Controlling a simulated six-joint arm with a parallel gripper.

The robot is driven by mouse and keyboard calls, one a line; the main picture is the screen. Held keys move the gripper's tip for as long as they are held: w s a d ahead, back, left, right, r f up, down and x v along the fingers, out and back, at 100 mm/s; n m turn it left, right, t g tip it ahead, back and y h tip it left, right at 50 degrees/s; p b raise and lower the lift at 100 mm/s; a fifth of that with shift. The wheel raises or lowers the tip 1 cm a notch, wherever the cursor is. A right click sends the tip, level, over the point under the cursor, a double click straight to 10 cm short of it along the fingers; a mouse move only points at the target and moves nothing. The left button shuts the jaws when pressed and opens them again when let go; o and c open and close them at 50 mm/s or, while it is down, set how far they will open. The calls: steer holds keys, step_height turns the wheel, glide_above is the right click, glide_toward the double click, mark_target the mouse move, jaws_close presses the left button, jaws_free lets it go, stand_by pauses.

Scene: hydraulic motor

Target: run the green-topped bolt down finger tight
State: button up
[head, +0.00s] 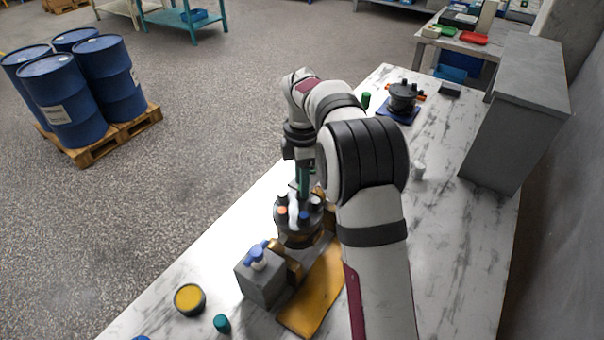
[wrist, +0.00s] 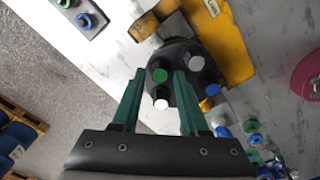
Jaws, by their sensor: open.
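The dark round motor (head: 293,238) stands in a yellow fixture on the marble bench; it also shows in the wrist view (wrist: 176,50). Several bolts with coloured tops stand on it. In the head view my gripper hides the green top. My gripper (wrist: 160,73) is open, its green fingertips on either side of the green top in the picture. It points down over the motor (head: 303,190). I cannot tell whether the fingers touch the bolt.
A grey block (head: 262,280) with blue-topped bolts stands in front of the motor, beside a yellow plate (head: 312,300). A yellow-filled round dish (head: 190,298) and a teal cylinder (head: 222,323) are near the front. A second motor (head: 403,97) and a grey cabinet (head: 515,110) stand farther off.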

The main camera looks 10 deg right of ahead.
steer(key=shift+f, duration=1.1)
stand_by(0.6)
steer(key=shift+r, duration=0.2)
steer(key=shift+c, duration=0.3)
jaws_close()
steer(key=m, duration=0.4)
